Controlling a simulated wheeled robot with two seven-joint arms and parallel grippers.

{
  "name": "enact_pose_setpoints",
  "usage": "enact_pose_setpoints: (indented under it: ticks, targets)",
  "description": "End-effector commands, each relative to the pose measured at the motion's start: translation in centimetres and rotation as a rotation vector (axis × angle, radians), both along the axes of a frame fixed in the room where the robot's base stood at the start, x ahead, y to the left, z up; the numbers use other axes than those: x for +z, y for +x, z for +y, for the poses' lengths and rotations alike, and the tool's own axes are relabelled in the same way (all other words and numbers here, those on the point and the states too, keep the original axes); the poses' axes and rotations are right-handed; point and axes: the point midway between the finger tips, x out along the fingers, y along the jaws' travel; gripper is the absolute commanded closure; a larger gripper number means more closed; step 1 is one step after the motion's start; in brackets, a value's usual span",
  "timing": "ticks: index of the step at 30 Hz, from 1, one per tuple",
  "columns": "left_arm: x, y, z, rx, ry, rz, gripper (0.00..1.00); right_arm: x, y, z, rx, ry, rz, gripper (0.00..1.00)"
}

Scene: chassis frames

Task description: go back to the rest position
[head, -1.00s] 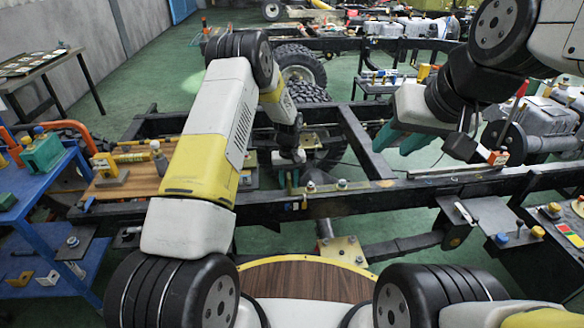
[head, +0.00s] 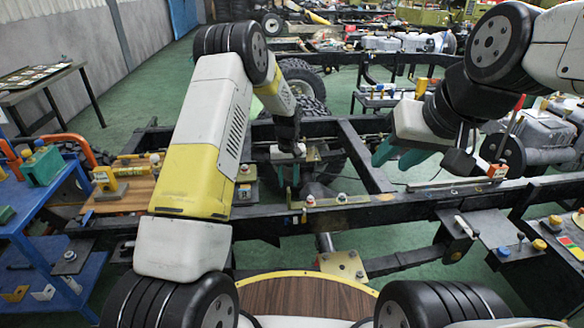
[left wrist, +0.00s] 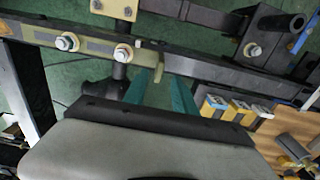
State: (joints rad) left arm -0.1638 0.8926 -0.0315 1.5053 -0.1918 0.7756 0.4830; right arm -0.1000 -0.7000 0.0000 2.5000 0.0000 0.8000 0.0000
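My left gripper (head: 288,176) hangs above the black chassis frame (head: 370,212), near its front rail. Its two teal fingers are apart, with nothing visibly held between them. They also show in the left wrist view (left wrist: 160,92), pointing at the rail, where a small olive pin (left wrist: 158,62) stands in line with the gap. My right gripper (head: 398,156) is over the right part of the frame, its teal fingers apart and pointing down to the left. I see nothing held in it. My left arm covers part of the frame's left side.
Bolts (head: 341,198) stand on the front rail. A blue workbench (head: 40,225) with tools is at the left, and a wooden board (head: 118,197) lies on the frame's left end. A tyre (head: 298,84) stands behind my left arm. A switch panel (head: 563,240) is at the right.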

Motion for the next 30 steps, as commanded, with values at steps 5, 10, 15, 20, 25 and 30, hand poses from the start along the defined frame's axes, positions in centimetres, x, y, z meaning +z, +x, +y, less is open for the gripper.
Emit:
enact_pose_setpoints:
  ticks: [5, 10, 15, 20, 25, 30]
  targets:
    - [2.6, -0.3, 0.4, -0.006, -0.01, -0.022, 0.67, 0.0, 0.0, 0.0, 0.0, 0.0, 0.0, 0.64]
    - [10.0, -2.1, 1.8, -0.025, -0.039, -0.085, 0.67, 0.0, 0.0, 0.0, 0.0, 0.0, 0.0, 0.64]
    - [17.3, -5.6, 3.2, -0.056, -0.067, -0.157, 0.67, 0.0, 0.0, 0.0, 0.0, 0.0, 0.0, 0.64]
    - [23.0, -10.0, 4.5, -0.087, -0.09, -0.227, 0.67, 0.0, 0.0, 0.0, 0.0, 0.0, 0.0, 0.64]
    - [27.7, -15.3, 5.6, -0.122, -0.108, -0.303, 0.67, 0.0, 0.0, 0.0, 0.0, 0.0, 0.0, 0.64]
    - [30.8, -21.1, 6.5, -0.159, -0.121, -0.382, 0.67, 0.0, 0.0, 0.0, 0.0, 0.0, 0.0, 0.64]
